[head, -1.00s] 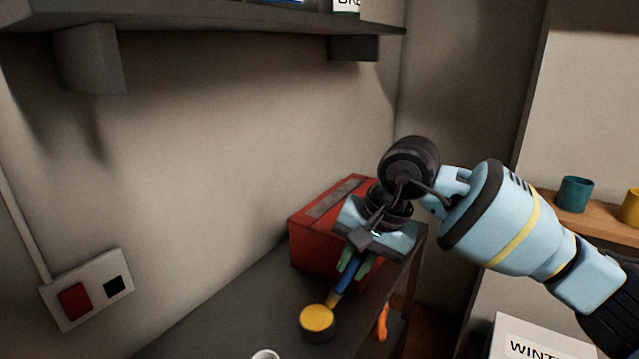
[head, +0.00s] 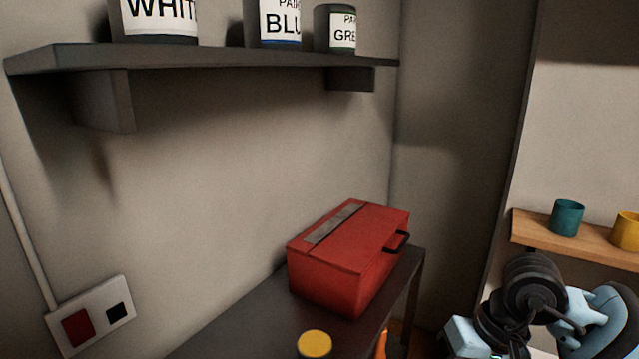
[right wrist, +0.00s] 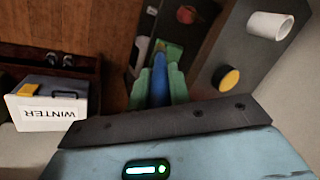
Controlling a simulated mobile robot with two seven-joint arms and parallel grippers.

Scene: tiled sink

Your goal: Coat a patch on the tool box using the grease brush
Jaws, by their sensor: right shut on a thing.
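The red tool box (head: 335,283) with a dark handle and a grey strip on its lid stands shut on the dark bench in the head view. The tin of yellow grease (head: 314,345) is in front of it at the bottom edge, and also shows in the right wrist view (right wrist: 229,79). My right gripper (right wrist: 160,84) is shut on the blue handle of the grease brush (right wrist: 159,66), which points away from the wrist, clear of the tin. In the head view only my right wrist shows at lower right; its fingers and the brush are out of frame. My left gripper is not in view.
The dark bench (head: 250,328) has bare room left of the tool box. A shelf (head: 220,58) with paint cans hangs above. A white cup (right wrist: 270,26) shows in the wrist view, as does a box labelled WINTER (right wrist: 48,112). A wooden shelf (head: 580,238) holds teal and yellow cups.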

